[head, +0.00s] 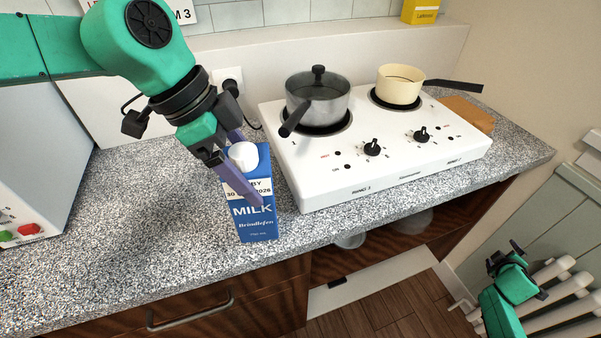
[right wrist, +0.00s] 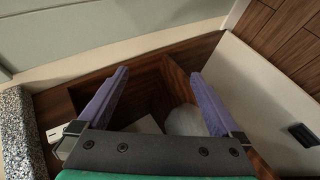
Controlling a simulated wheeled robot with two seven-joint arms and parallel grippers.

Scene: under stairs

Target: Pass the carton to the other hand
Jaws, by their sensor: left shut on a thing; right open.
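The carton (head: 256,216) is a blue and white milk carton with a white cap, upright at the front part of the speckled counter in the head view. My left gripper (head: 246,178) is shut on its upper part, with the purple fingers along the carton. Whether the carton's base touches the counter is hard to tell. My right gripper (right wrist: 160,100) is open and empty in the right wrist view, its two purple fingers wide apart. In the head view the right gripper (head: 517,258) is at the lower right, well away from the carton and below counter height.
A white hob (head: 370,165) right of the carton bears a grey lidded pot (head: 318,98) and a cream saucepan (head: 400,86). A white appliance (head: 30,170) stands at the left. The speckled counter (head: 130,215) is clear between. White balusters (head: 560,300) stand beside my right arm.

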